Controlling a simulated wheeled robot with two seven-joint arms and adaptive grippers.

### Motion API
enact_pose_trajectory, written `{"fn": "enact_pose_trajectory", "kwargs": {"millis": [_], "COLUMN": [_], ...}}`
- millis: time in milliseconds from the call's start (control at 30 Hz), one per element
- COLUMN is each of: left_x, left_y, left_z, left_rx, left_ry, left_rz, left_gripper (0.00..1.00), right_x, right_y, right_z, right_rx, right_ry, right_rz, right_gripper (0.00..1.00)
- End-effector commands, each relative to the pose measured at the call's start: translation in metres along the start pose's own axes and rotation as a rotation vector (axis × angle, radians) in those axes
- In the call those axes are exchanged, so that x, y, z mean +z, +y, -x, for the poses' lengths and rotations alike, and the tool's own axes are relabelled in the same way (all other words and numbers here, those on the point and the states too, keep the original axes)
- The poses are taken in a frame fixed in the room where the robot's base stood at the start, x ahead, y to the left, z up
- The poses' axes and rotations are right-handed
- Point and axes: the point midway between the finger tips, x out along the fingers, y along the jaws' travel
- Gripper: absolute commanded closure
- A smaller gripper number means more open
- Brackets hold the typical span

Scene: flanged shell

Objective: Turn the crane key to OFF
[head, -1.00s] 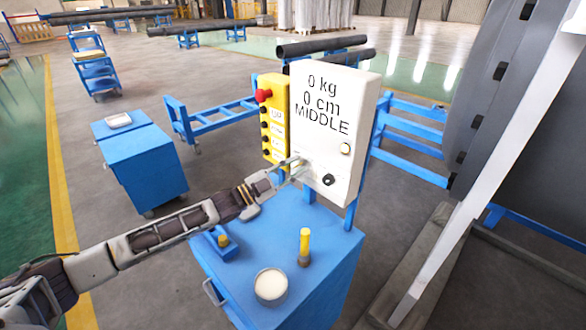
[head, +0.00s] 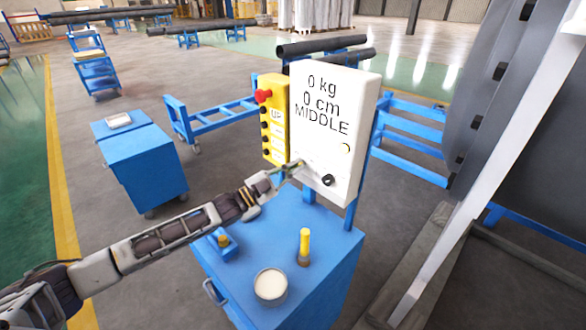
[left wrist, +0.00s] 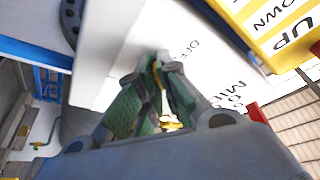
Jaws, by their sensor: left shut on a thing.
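The white control box (head: 333,130) stands upright at the back of the blue cart and reads "0 kg, 0 cm, MIDDLE". My left gripper (head: 298,167) is at the lower left of its front face. In the left wrist view, the gripper (left wrist: 158,65) has its fingertips together at the white face, beside the printed word OFF (left wrist: 193,47). A small brass-yellow piece, seemingly the crane key (left wrist: 158,82), shows between the fingers, which are shut on it. The fingers hide most of the key, so its angle cannot be told. My right gripper is not in view.
A yellow button pendant (head: 275,120) with a red knob hangs at the box's left edge. A black knob (head: 327,180) is right of my gripper. On the blue cart top (head: 310,275) stand a yellow-topped piece (head: 304,245) and a round pale tin (head: 270,286).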

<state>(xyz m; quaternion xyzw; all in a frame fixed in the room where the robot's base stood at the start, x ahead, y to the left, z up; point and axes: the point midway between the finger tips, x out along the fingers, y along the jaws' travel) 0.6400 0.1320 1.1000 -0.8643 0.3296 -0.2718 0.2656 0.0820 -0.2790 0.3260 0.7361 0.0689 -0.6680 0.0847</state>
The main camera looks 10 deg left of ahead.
Motion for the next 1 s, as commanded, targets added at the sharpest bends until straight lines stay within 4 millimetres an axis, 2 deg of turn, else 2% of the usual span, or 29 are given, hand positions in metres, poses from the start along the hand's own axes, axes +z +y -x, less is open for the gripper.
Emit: {"fn": "enact_pose_trajectory", "kwargs": {"millis": [367,700,1000], "left_x": [-0.001,-0.002,-0.003], "left_y": [0.003,0.004,0.005], "left_z": [0.0,-0.001,-0.001], "left_rx": [-0.093,-0.205,-0.309], "left_ry": [-0.001,-0.002,-0.003], "left_rz": [0.225,0.497,0.747], "left_gripper": [1.0,1.0,1.0], "right_x": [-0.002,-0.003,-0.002], "right_y": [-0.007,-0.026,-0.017], "right_z": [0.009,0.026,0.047], "right_rx": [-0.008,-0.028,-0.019], "right_ry": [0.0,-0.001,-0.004], "right_rz": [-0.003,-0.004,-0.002], "right_gripper": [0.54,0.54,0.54]}}
